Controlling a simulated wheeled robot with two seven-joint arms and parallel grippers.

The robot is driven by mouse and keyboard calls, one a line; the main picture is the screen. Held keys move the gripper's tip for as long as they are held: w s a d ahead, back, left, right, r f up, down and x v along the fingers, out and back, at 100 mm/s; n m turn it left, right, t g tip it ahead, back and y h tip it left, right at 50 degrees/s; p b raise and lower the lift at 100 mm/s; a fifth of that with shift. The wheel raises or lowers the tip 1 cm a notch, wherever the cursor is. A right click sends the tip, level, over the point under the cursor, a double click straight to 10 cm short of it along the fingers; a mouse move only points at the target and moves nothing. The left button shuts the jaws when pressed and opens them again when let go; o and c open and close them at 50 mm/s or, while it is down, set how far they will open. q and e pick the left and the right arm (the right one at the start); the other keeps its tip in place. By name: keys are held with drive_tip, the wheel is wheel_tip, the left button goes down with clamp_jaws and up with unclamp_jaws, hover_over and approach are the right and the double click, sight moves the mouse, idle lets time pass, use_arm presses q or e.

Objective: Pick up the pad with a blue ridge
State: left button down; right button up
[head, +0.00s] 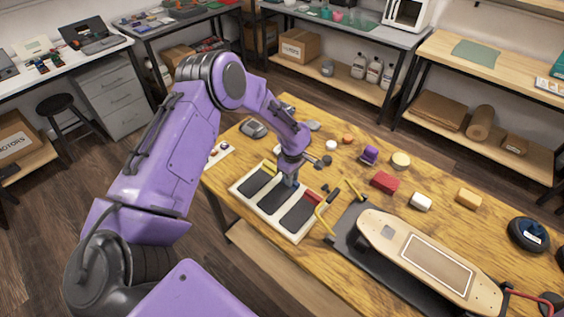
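A cream tray (242,191) lies near the table's front left edge and holds three dark pads in a row. The left pad (256,181) has a yellow ridge at its far end. The right pad (298,214) has a red ridge. The middle pad (275,198) shows only its near part; its far end and any ridge there are hidden behind my gripper. My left gripper (289,182) points down at the far end of the middle pad. Whether its fingers are open or shut on something is too small to tell. My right gripper is out of view.
A red block (384,182), a white roll (421,201) and other small items are spread behind.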

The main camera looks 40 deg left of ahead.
sight(283, 193)
use_arm(q)
drive_tip(key=shift+r+b, duration=0.35)
drive_tip(key=shift+r, duration=0.1)
drive_tip(key=shift+w+r+b, duration=0.1)
drive_tip(key=shift+r+b, duration=0.3)
drive_tip(key=shift+r, duration=0.3)
drive_tip(key=s+r+p, duration=0.4)
drive_tip(key=s+r, duration=1)
drive_tip(key=shift+r, duration=0.4)
